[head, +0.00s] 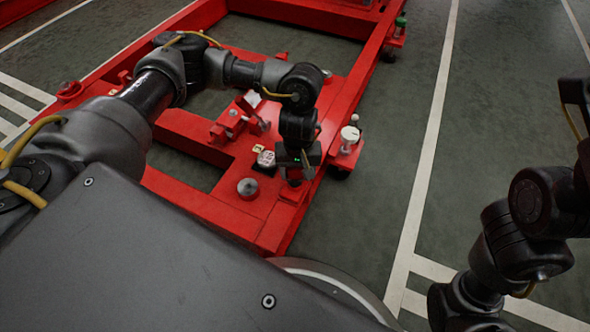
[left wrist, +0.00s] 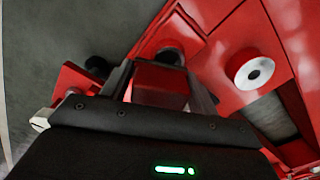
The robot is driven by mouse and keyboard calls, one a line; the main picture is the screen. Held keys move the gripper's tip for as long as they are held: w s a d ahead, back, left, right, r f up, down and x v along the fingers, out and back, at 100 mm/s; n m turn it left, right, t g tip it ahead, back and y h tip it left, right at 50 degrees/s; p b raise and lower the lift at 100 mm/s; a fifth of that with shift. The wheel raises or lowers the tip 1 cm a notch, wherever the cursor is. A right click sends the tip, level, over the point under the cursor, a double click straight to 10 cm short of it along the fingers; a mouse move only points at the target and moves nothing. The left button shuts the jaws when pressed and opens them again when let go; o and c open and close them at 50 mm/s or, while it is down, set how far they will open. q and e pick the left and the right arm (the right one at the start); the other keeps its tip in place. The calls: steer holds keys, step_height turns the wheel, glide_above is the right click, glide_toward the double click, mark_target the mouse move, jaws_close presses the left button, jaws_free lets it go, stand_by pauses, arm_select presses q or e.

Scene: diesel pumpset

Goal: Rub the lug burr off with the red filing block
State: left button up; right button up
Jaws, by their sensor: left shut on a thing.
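My left gripper (head: 293,174) points down over the right side of the red steel frame (head: 229,202). It is shut on the red filing block (left wrist: 160,82), which shows between its two fingers in the left wrist view. A dark round end (left wrist: 170,57) shows just past the block; I cannot tell whether the block touches it. The lug and its burr cannot be made out, as the gripper and block cover that spot. My right arm is at the right edge of the head view, and its gripper is out of the picture.
A grey round knob (head: 248,187) and a small white-faced gauge (head: 266,159) sit on the frame left of the gripper. A red bracket (head: 229,123) stands further back. A white-topped fitting (head: 350,134) is close on the right. Open floor (head: 385,150) lies beyond it.

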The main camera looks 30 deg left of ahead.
mark_target(294, 187)
arm_select(q)
steer(key=shift+d, duration=0.2)
steer(key=shift+s, duration=0.15)
steer(key=shift+s+f, duration=0.1)
steer(key=shift+s, duration=0.3)
steer(key=shift+s+p, duration=0.35)
steer(key=shift+s, duration=0.15)
steer(key=shift+s, duration=0.15)
steer(key=shift+s, duration=0.4)
